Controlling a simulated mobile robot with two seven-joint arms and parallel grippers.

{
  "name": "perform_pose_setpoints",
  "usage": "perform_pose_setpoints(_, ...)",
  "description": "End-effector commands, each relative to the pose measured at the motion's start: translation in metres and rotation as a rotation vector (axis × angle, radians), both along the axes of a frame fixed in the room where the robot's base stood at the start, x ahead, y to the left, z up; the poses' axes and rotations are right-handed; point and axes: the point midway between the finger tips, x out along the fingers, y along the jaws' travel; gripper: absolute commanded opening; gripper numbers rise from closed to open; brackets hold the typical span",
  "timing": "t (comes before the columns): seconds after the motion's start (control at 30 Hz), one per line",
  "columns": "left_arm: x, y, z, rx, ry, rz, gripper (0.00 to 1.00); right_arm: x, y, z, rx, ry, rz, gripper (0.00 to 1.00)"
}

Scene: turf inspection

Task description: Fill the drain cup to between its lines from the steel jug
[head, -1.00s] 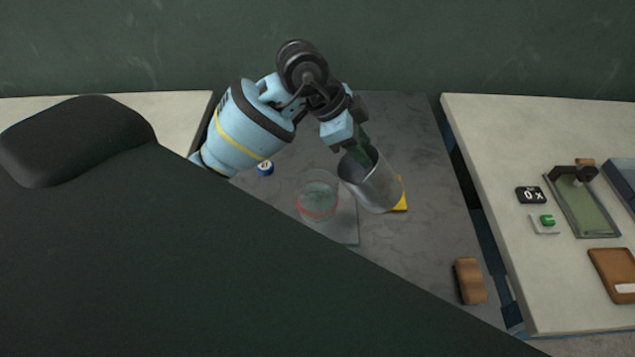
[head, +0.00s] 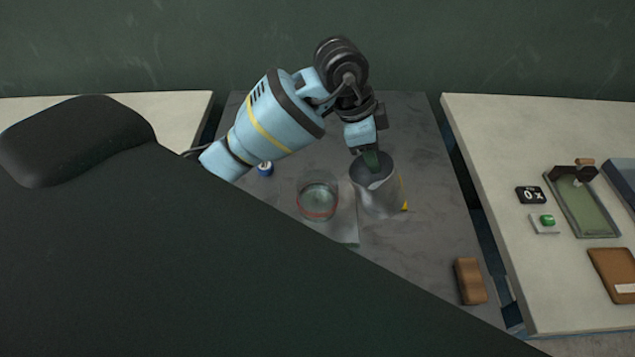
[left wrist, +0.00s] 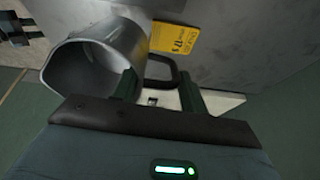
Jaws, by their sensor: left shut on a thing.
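The steel jug (head: 379,200) stands nearly upright just right of the drain cup in the head view; I cannot tell whether its base touches the table. My left gripper (head: 370,158) is shut on the jug's handle. In the left wrist view the handle (left wrist: 178,72) lies between the two fingers, and the jug's open mouth (left wrist: 75,72) faces the left.
A yellow card (head: 404,195) lies by the jug, and it shows in the left wrist view (left wrist: 174,39). A brown block (head: 470,281) lies near the front right, and a small blue-and-white thing (head: 265,168) at the left. My dark body hides the table's front left.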

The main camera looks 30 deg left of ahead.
Motion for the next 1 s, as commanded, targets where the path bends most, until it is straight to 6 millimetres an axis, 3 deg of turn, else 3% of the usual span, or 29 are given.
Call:
perform_pose_setpoints(0.43,0.015,-0.023,-0.005,0.256,0.152,-0.003,0.00,0.000,0.000,0.000,0.000,-0.001,0.000,0.36)
perform_pose_setpoints(1.0,0.017,-0.028,-0.008,0.320,0.197,-0.003,0.00,0.000,0.000,0.000,0.000,-0.001,0.000,0.36)
